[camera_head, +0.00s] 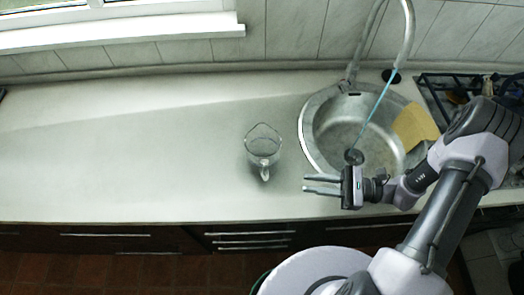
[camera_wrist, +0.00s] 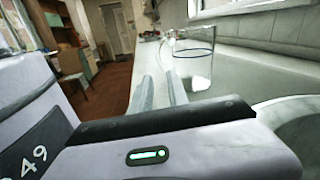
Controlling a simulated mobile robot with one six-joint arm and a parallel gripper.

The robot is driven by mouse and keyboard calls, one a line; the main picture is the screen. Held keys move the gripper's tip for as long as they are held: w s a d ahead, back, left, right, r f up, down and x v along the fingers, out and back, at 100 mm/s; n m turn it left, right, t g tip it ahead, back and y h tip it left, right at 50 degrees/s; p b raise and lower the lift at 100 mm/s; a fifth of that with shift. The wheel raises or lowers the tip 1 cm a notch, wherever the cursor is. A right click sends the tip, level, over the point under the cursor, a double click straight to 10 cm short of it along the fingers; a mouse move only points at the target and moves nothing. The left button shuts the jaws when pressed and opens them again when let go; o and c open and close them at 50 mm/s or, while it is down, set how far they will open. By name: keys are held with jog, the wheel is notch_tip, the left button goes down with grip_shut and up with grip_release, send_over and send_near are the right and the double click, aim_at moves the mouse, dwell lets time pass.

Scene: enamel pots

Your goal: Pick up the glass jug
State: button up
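The clear glass jug (camera_head: 263,146) stands upright on the pale countertop, left of the sink, with its handle toward the front edge. In the wrist view the jug (camera_wrist: 195,66) stands beyond my fingertips, a little to the right, handle on its left side. My gripper (camera_head: 305,184) is open and empty, its two fingers pointing left. It is to the right of the jug and closer to the counter's front edge, apart from it. In the wrist view the two fingers of my gripper (camera_wrist: 161,75) show spread with a gap between them.
A round metal sink (camera_head: 312,122) with a tall faucet (camera_head: 409,35) is right of the jug. A yellow sponge-like piece (camera_head: 415,126) lies at the sink's right rim. A stove (camera_head: 462,84) is at the far right. The countertop (camera_head: 120,150) left of the jug is clear.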

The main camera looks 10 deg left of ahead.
aim_at(263, 160)
jog(key=a+b, duration=0.1)
jog(key=a, duration=0.4)
jog(key=s+a+b, duration=0.1)
jog(key=a, duration=0.5)
jog(key=a+b, duration=0.1)
jog(key=a, duration=0.4)
jog(key=shift+s+a+f, duration=0.1)
jog(key=shift+s+a, duration=0.05)
jog(key=shift+a, duration=0.05)
grip_shut()
dwell(0.5)
